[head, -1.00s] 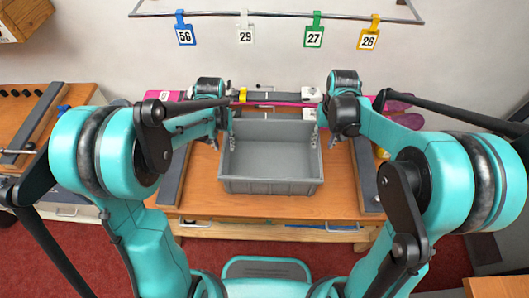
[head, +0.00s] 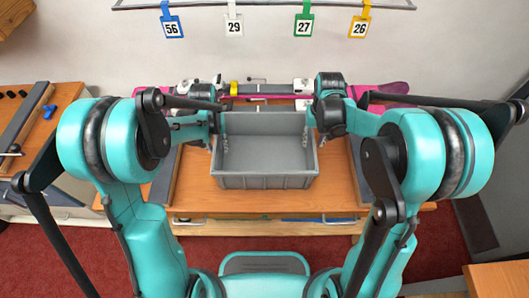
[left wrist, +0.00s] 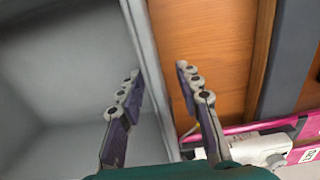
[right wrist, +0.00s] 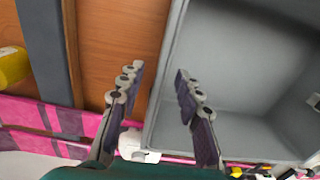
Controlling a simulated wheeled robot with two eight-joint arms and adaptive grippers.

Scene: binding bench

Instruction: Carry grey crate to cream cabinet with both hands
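The grey crate (head: 265,183) is open-topped, looks empty and sits upright on the wooden bench. My left gripper (head: 219,140) is at its left wall and my right gripper (head: 311,135) at its right wall. In the left wrist view my left gripper (left wrist: 158,70) is open, with the crate wall (left wrist: 148,60) between its fingers, one inside and one outside. In the right wrist view my right gripper (right wrist: 158,71) straddles the opposite wall (right wrist: 168,75) in the same way, with gaps visible. I cannot make out the cream cabinet for certain.
The wooden bench (head: 200,200) has dark strips on both sides of the crate. A magenta strip and white fittings lie behind it. Numbered tags (head: 303,25) hang from a wall rail. A second wooden table (head: 65,100) stands at left. Red carpet (head: 255,243) shows in front.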

